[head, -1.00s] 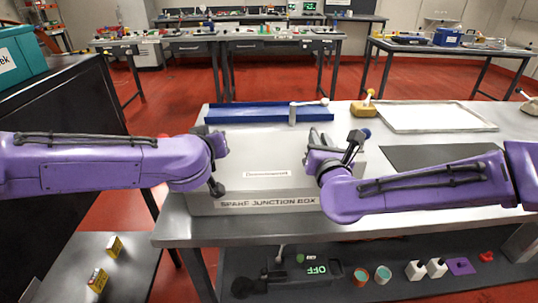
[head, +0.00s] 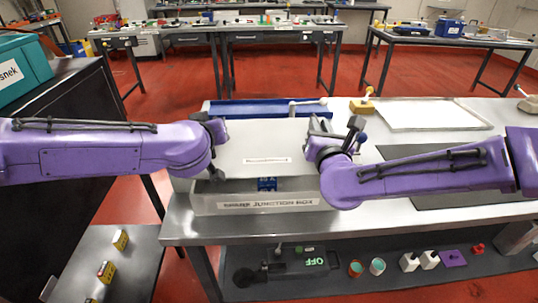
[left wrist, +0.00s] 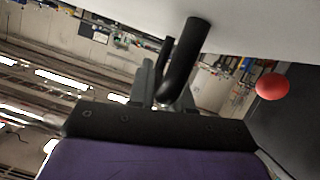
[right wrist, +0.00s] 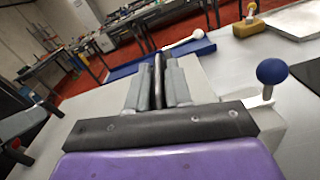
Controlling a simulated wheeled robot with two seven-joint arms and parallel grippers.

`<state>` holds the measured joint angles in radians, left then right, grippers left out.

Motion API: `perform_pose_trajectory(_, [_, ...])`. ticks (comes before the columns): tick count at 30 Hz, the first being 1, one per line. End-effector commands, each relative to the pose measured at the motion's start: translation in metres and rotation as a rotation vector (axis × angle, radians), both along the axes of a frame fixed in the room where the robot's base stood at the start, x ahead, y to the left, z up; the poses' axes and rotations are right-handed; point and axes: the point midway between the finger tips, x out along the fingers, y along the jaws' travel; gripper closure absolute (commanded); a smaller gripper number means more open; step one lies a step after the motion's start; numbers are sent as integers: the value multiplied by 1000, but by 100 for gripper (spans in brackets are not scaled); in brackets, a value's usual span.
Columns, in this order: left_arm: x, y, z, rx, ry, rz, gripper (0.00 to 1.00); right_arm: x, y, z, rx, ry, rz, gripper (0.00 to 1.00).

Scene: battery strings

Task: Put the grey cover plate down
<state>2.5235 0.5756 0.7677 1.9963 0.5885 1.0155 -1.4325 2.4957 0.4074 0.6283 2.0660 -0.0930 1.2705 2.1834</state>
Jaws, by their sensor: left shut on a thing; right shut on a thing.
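The grey cover plate (head: 262,140), with a small label on it, is held between my two grippers above the open junction box (head: 270,205). My left gripper (head: 220,132) is shut on the plate's left edge, and my right gripper (head: 312,127) is shut on its right edge. The plate also shows in the right wrist view (right wrist: 75,120) and as a pale surface in the left wrist view (left wrist: 250,22). A blue part (head: 267,184) shows inside the box below the plate's near edge. The rest of the box's inside is hidden by the plate.
A blue tray (head: 255,109) with a white-handled lever lies behind the plate. A white tray (head: 430,113) and a dark mat (head: 460,170) lie to the right. A blue-knobbed lever (right wrist: 272,71) stands near my right gripper. A red knob (left wrist: 271,86) is near my left gripper.

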Motion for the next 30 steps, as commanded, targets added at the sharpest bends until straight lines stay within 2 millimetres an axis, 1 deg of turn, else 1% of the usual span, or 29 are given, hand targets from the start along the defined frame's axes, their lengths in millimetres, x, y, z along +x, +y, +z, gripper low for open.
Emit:
perform_pose_trajectory(1, [0,-3,4,0,-8,-9,100,0,3,5,2,-10,7,100])
perform_pose_trajectory(13, [-1,-4,3,1,-8,-10,100,-1,3,3,1,-9,8,100])
perform_pose_trajectory(17, [-3,-4,-5,1,-8,-10,100,-3,3,-6,1,-7,8,100])
perform_pose_trajectory(24, [-8,-4,-26,2,-7,-11,100,-8,4,-26,2,-7,10,100])
perform_pose_trajectory(27, [-9,-4,-31,2,-8,-11,100,-9,4,-32,2,-7,10,100])
perform_pose_trajectory(30, [-10,-4,-34,1,-8,-11,100,-10,4,-34,2,-9,9,100])
